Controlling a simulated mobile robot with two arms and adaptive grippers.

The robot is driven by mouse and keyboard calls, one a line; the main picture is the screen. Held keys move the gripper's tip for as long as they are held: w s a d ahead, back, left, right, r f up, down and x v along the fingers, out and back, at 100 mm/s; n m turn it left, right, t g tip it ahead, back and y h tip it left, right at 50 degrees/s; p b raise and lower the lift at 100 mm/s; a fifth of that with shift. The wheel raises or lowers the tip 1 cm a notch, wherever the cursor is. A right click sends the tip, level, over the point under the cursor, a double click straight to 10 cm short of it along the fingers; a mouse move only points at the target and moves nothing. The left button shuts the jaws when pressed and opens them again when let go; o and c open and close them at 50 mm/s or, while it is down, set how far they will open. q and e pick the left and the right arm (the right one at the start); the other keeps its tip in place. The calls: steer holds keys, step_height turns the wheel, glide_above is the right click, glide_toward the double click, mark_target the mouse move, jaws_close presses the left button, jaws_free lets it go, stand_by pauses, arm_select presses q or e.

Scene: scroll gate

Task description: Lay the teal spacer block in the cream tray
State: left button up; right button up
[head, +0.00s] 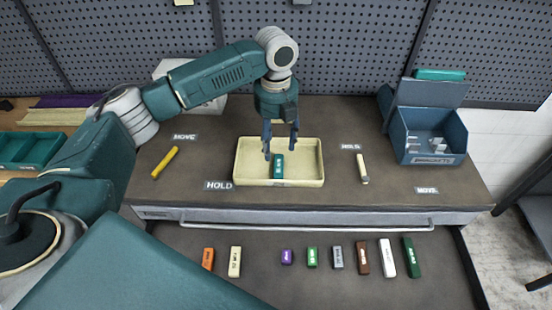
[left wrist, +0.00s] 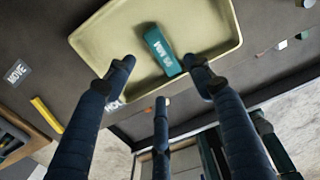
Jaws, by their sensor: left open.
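The teal spacer block (head: 279,166) lies flat in the cream tray (head: 310,180), a little left of the tray's middle. The left wrist view shows the block (left wrist: 162,50) with pale lettering on its top, and the tray (left wrist: 100,42) around it. My left gripper (head: 280,148) is above the tray. Its fingers are spread and empty. In the left wrist view the open fingers (left wrist: 160,65) stand apart on either side of the block's near end. A gap to the block seems to show, but its height is hard to tell. My right gripper is not in view.
A yellow bar (head: 165,162) lies left of the tray and a cream marker (head: 362,168) right of it. A blue bin (head: 430,140) stands at the back right. Several coloured blocks, including a dark green one (head: 411,257), lie in a row below the bench top.

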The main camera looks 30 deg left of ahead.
arm_select(q)
step_height(320, 180, up, 4)
steer(key=shift+f+b, duration=0.25)
steer(key=shift+b, duration=0.05)
steer(key=shift+s+f, duration=0.1)
stand_by(0.7)
